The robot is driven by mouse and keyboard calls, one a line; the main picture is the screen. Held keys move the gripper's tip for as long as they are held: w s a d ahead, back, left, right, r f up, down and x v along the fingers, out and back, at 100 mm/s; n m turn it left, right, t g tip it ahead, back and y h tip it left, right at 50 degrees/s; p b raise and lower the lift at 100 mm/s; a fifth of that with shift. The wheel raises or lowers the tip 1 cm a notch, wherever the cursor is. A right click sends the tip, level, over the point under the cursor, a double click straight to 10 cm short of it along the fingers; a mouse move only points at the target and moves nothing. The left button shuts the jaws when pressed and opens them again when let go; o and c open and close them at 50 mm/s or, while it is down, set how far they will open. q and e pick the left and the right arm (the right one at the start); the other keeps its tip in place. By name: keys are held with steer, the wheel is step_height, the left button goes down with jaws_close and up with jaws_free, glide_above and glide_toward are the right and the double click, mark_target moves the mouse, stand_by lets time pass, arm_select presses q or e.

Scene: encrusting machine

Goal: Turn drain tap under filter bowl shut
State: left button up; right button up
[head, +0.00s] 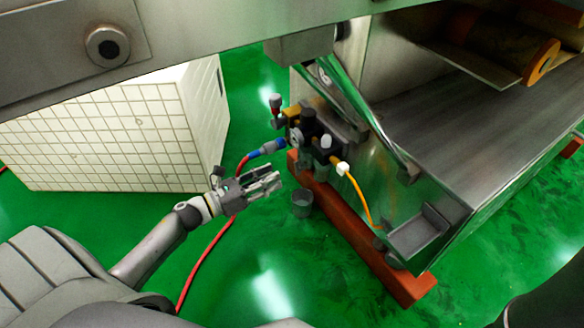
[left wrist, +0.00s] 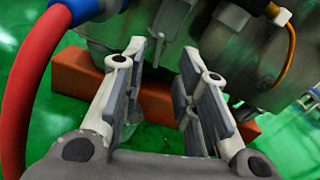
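The air filter unit (head: 310,132) sits on the side of the machine in the head view, with dark and brass-coloured parts. My left gripper (head: 272,180) is to the lower left of it, apart from it, pointing right. In the left wrist view the same gripper (left wrist: 166,55) is open, with nothing between its fingers. Rounded grey bodies of the unit (left wrist: 173,18) show beyond the fingertips. My right gripper is not in view.
A red hose (head: 206,250) with a blue connector (head: 268,148) runs close to my left gripper. A yellow tube (head: 362,205) leaves the unit. A small grey cup (head: 302,204) stands below, beside an orange-red beam (head: 365,245). A white tiled block (head: 120,130) is at left.

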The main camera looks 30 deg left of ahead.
mark_target(299, 168)
arm_select(q)
steer(key=b+x, duration=0.2)
steer(key=x, duration=0.5)
jaws_close()
